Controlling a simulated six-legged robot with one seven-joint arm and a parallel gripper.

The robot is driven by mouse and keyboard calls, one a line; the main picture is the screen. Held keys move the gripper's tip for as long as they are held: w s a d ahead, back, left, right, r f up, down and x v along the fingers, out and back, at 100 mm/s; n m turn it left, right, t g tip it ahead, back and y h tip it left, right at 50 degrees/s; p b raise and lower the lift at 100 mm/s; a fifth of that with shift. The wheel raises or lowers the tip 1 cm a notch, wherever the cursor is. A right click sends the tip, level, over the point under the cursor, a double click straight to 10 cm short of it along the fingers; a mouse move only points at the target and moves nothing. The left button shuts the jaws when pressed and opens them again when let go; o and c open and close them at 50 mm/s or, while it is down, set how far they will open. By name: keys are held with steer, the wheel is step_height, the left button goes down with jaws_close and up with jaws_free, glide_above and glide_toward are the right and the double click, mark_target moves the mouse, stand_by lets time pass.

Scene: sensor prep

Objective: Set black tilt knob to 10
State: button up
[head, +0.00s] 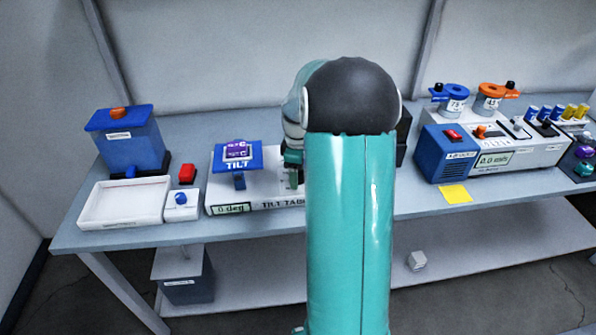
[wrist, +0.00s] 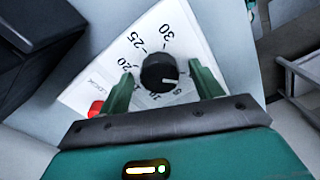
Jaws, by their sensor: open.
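The black tilt knob (wrist: 159,73) sits on a white dial face (wrist: 118,72) in the wrist view. Printed marks 20, 25 and 30 show around it, and the lower marks are partly hidden by my gripper. A light pointer line shows on the knob's lower right part. My gripper (wrist: 160,82) is open, with one green finger on each side of the knob; I cannot tell whether they touch it. In the head view the tilt table (head: 238,208) has a display reading 0 deg and a blue TILT plate (head: 236,158). My arm hides the knob there.
A red part (wrist: 95,108) is beside the dial. To the left on the bench stand a white tray (head: 121,222), a blue box (head: 128,142) and a red button (head: 187,174). To the right are a blue unit (head: 447,154) and a yellow note (head: 454,194) near the front edge.

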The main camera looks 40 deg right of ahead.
steer(key=c, duration=1)
steer(key=shift+m, duration=0.4)
steer(key=m, duration=0.3)
steer(key=shift+m, duration=0.3)
steer(key=m, duration=0.4)
steer(key=shift+w+m, duration=0.1)
steer(key=shift+m, duration=0.2)
steer(key=m, duration=0.8)
steer(key=shift+m, duration=0.3)
